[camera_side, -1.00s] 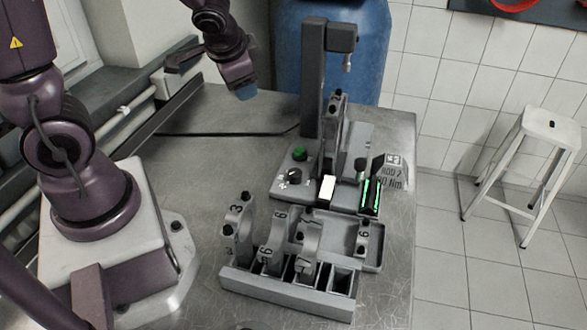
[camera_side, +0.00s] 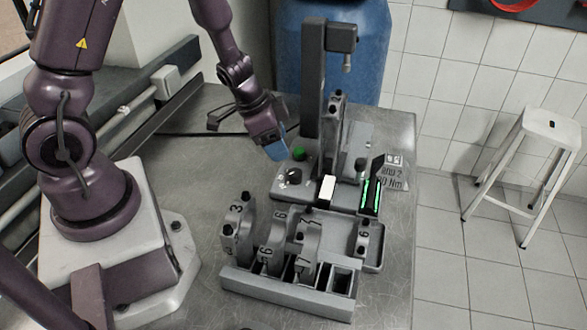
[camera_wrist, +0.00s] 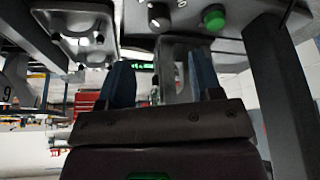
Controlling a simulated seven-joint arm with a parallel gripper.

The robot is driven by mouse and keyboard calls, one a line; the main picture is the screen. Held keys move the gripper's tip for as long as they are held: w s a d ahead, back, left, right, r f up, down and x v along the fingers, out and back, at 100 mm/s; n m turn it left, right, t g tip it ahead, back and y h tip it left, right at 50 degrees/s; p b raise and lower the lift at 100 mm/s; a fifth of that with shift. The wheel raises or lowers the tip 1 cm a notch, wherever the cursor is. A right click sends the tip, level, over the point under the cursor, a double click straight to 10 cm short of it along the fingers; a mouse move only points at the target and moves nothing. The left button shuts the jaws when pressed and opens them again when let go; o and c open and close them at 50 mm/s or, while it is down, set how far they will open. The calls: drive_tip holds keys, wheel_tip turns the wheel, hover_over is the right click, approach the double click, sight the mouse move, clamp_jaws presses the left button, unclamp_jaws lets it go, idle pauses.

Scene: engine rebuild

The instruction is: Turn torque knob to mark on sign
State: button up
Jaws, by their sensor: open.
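The black torque knob (camera_side: 292,175) sits on the grey machine's sloped front panel, in front of a green button (camera_side: 299,153). Its scale marks are too small to read. In the wrist view the knob (camera_wrist: 159,17) is at the top, left of the green button (camera_wrist: 214,17). The sign (camera_side: 394,178) is at the machine's right, with "Nm" legible and its number unclear. My gripper (camera_side: 279,152) is open and empty, tilted downward just behind and left of the knob and apart from it. Its blue fingers (camera_wrist: 162,82) are spread in the wrist view.
The machine's upright column (camera_side: 311,85) stands close behind the button. A grey rack (camera_side: 285,291) with several numbered caps is in front. Bare table (camera_side: 190,190) lies on the left.

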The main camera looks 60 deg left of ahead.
sight(295, 172)
drive_tip(key=x, duration=0.9)
drive_tip(key=c, duration=0.9)
